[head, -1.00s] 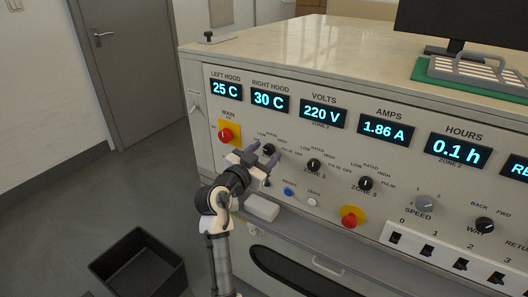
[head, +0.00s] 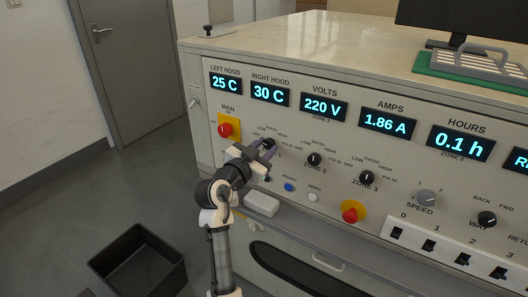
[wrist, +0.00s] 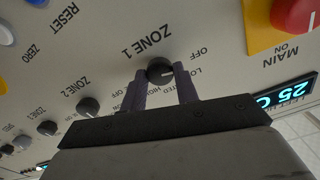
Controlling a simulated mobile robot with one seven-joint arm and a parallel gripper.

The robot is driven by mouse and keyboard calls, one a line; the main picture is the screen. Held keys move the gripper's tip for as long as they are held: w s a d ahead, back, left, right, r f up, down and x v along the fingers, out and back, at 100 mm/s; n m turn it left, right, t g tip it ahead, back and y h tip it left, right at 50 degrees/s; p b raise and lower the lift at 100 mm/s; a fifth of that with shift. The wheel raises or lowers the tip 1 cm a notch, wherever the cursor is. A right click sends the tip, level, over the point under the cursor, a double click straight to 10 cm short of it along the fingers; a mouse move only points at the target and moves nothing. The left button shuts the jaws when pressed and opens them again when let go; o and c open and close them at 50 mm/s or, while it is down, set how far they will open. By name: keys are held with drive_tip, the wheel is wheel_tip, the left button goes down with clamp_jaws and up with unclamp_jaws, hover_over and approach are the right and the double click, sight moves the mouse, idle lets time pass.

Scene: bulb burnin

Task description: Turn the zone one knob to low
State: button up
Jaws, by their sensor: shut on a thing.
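The zone one knob (head: 268,144) is a small black dial on the panel, below the right hood display. In the wrist view the knob (wrist: 159,71) sits between the two purple fingers of my gripper (wrist: 161,77), under the inverted ZONE 1 label. My gripper (head: 263,149) is shut on this knob. In the wrist view the knob's pale mark lies toward the right finger, on the side of the OFF and partly covered LOW labels. The finger hides part of the scale, so the exact setting is hard to read.
The red main button (head: 225,130) on its yellow plate is close left of the knob. The zone two knob (head: 314,160) and blue reset button (head: 289,187) are to the right. A white box (head: 262,204) juts out below my gripper. A black bin (head: 138,262) stands on the floor.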

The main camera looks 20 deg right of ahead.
drive_tip(key=m+b, duration=0.1)
drive_tip(key=b, duration=0.1)
drive_tip(key=m+b, duration=0.2)
drive_tip(key=b, duration=0.1)
drive_tip(key=shift+f, duration=0.35)
drive_tip(key=m+b, duration=0.2)
drive_tip(key=b, duration=0.1)
drive_tip(key=shift+r+m+b, duration=0.1)
drive_tip(key=shift+m+b, duration=0.2)
drive_tip(key=shift+b, duration=0.1)
drive_tip(key=shift+r+m+b, duration=0.15)
drive_tip(key=shift+m+b, duration=0.55)
drive_tip(key=o, duration=1)
drive_tip(key=shift+r, duration=0.1)
drive_tip(key=shift+s+a, duration=0.1)
